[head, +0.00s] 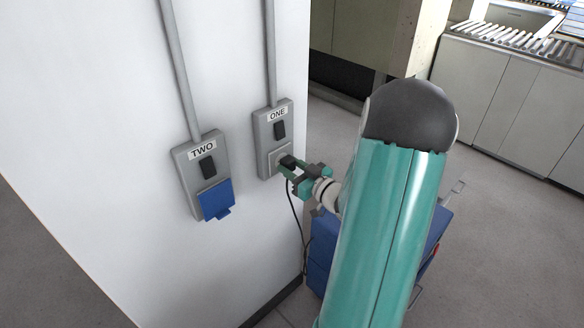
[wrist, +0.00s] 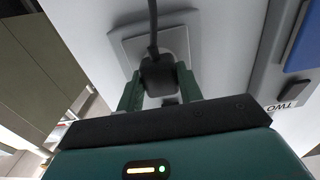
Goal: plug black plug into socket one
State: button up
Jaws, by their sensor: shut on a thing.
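Socket one (head: 275,140) is a grey wall box labelled ONE, with a dark switch above its outlet plate. The black plug (head: 288,161) is at the outlet plate, with its cable hanging down the wall. My gripper (head: 298,172) is shut on the plug in front of socket one. In the wrist view, the black plug (wrist: 157,77) sits between the two green fingers of my gripper (wrist: 158,85), against the grey outlet plate (wrist: 125,45). The plug body hides the pins and holes, so I cannot tell how deep it sits.
Socket two (head: 188,160), with a blue cover flap (head: 216,200), is on the same white wall to the left. A blue cabinet (head: 321,253) stands below, behind my arm. Grey counters (head: 510,95) stand at the back right, with open floor in front.

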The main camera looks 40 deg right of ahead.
jog(key=shift+w, duration=0.55)
jog(key=o, duration=1.1)
jog(key=s, duration=1.3)
jog(key=shift+s+d, duration=0.2)
jog(key=shift+s, duration=0.2)
